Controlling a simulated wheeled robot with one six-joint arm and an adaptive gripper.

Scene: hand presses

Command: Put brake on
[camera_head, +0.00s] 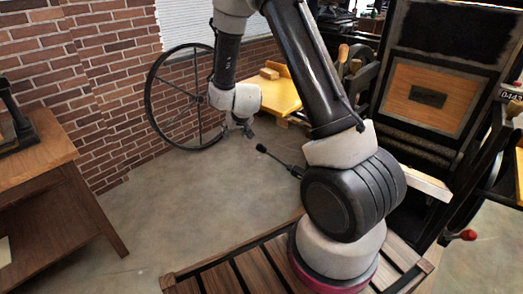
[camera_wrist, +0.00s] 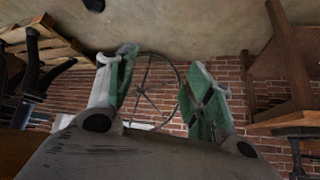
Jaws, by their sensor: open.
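A black lever with a rounded knob (camera_head: 262,148) sticks out low from the press, left of my arm's base in the head view. It may be the brake; no label shows. My gripper (camera_head: 243,127) hangs just above and left of that knob, apart from it and holding nothing. In the wrist view my gripper (camera_wrist: 165,88) has its two green-padded fingers spread with clear space between them. A dark round knob (camera_wrist: 94,5) shows at the top edge of the wrist view, outside the fingers. The lever's lower end is partly hidden behind my arm.
A large spoked wheel (camera_head: 186,98) stands by the brick wall, beside a yellow board (camera_head: 268,92). A lever with an orange handle (camera_head: 343,53) and a red-knobbed handle (camera_head: 467,235) are on the press. A wooden table (camera_head: 60,190) stands left. The floor between is clear.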

